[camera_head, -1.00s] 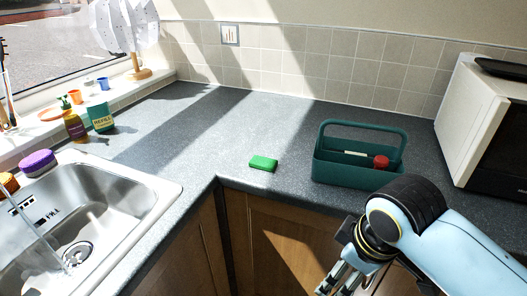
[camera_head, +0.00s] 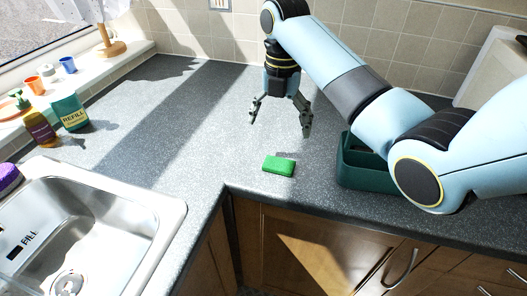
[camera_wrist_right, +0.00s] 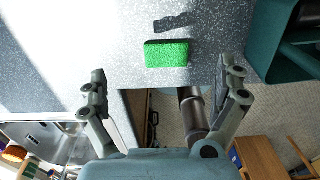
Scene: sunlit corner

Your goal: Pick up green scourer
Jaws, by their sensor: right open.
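The green scourer (camera_head: 279,166) lies flat on the grey worktop near its front corner. It also shows in the right wrist view (camera_wrist_right: 166,54), just beyond and between the fingertips. My right gripper (camera_head: 280,118) is open and empty above the worktop, behind the scourer in the head view and apart from it. In the right wrist view its two fingers (camera_wrist_right: 166,80) stand wide apart. My left gripper is not in view.
A teal caddy (camera_head: 362,178) stands right of the scourer, partly hidden by my right arm. The steel sink (camera_head: 150,215) is at the left. A refill pack (camera_head: 70,112) and bottle (camera_head: 39,128) stand by the sill. Worktop left of the scourer is clear.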

